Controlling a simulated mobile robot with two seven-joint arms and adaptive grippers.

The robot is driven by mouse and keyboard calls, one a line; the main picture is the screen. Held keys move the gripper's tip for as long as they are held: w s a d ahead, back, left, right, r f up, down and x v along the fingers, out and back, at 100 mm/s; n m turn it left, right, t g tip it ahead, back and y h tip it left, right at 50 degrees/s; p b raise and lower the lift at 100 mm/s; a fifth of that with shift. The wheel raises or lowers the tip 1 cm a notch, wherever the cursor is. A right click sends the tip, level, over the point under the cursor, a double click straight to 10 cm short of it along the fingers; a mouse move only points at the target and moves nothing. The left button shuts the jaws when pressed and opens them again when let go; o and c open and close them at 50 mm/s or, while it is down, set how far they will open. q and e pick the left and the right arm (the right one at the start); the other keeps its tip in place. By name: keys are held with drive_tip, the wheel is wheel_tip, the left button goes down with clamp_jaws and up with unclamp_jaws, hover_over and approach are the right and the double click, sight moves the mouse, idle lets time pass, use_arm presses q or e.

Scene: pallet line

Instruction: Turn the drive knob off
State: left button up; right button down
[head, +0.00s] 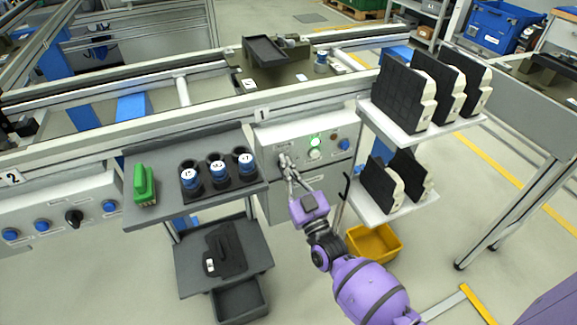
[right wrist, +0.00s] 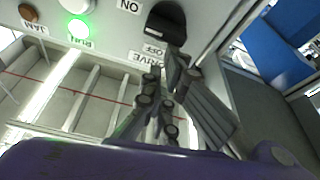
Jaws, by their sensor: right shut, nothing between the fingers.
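The drive knob (right wrist: 166,22) is a dark knob on the grey control panel (head: 268,140), with ON and DRIVE OFF lettering beside it, upside down in the right wrist view. My right gripper (head: 286,164) is at the left part of this panel in the head view; its fingers cover the knob there. In the right wrist view the closed fingers (right wrist: 178,66) are empty and reach up to the knob's edge. I cannot tell whether they touch it. A green RUN lamp (right wrist: 76,27) is lit; it also shows in the head view (head: 315,142). My left gripper is out of view.
A blue button (head: 344,144) sits right of the lamp. A grey shelf with blue-capped jars (head: 190,178) and a green block (head: 144,183) stands left. A white rack (head: 395,203) of dark parts stands right, with a yellow bin (head: 374,246) below it.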

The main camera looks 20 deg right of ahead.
drive_tip(key=shift+a+f+n+y, duration=0.15)
drive_tip(key=shift+n+y, duration=0.25)
drive_tip(key=shift+n, duration=0.3)
drive_tip(key=shift+a+f+n+g+y+p, duration=0.4)
drive_tip(key=shift+f+n+g+y+p, duration=0.4)
drive_tip(key=shift+n, duration=2.15)
drive_tip(key=shift+a+f+n+g+y+p, duration=0.5)
drive_tip(key=shift+n+g, duration=0.35)
drive_tip(key=shift+n, duration=2.15)
drive_tip(key=shift+a+f+n+g+y+p, duration=0.3)
drive_tip(key=shift+f+n+g+y+p, duration=0.45)
drive_tip(key=shift+n, duration=2.2)
drive_tip(key=shift+a, duration=0.1)
